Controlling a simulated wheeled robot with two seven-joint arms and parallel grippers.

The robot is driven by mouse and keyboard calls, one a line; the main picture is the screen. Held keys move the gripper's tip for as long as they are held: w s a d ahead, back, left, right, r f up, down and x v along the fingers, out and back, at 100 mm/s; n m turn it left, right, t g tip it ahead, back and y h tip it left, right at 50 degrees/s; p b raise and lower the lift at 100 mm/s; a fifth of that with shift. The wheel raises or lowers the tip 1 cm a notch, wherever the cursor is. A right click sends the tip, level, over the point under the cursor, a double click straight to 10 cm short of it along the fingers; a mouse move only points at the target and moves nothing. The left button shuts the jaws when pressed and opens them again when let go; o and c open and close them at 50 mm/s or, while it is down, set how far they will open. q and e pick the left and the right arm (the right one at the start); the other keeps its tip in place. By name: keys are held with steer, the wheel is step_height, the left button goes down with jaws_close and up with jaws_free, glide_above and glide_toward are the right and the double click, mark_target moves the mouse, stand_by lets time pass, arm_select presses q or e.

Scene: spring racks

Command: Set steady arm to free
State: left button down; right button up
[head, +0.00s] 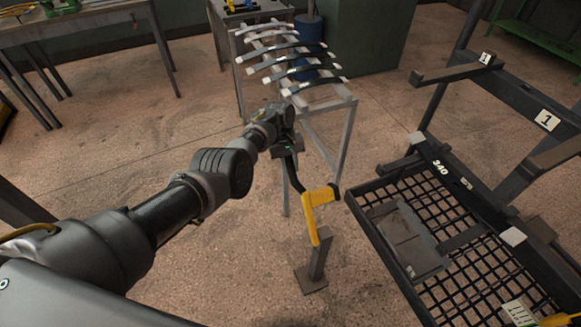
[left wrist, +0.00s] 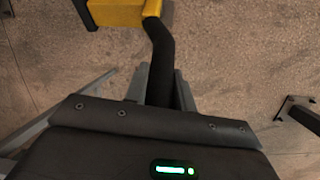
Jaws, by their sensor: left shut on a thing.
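My left gripper (head: 288,150) is shut on a dark, bent bar (head: 295,178), which I take to be the steady arm. The bar runs down to a yellow bracket (head: 318,198) with a black end at its right. A yellow strip extends down from the bracket to the top of a dark post on a square base plate (head: 311,279). I cannot tell whether strip and post touch. In the left wrist view the bar (left wrist: 160,55) comes out between the fingers (left wrist: 160,88), with the yellow bracket (left wrist: 122,12) at the top. My right gripper is not in view.
A grey rack (head: 345,125) holding several curved spring leaves (head: 290,65) stands just beyond my gripper. A dark frame with a mesh tray (head: 362,210) and labels fills the right side. A table (head: 75,25) stands at the back left. The floor at left is open.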

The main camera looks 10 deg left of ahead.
arm_select(q)
steer(key=c, duration=1.2)
jaws_free()
steer(key=shift+o, duration=0.2)
steer(key=shift+r, duration=0.1)
steer(key=p+v, duration=0.2)
steer(key=v, duration=0.7)
steer(key=shift+w+a+r, duration=0.1)
steer(key=shift+w+r, duration=0.05)
steer(key=shift+r, duration=0.1)
steer(key=shift+a+r, duration=0.1)
steer(key=shift+r, duration=0.45)
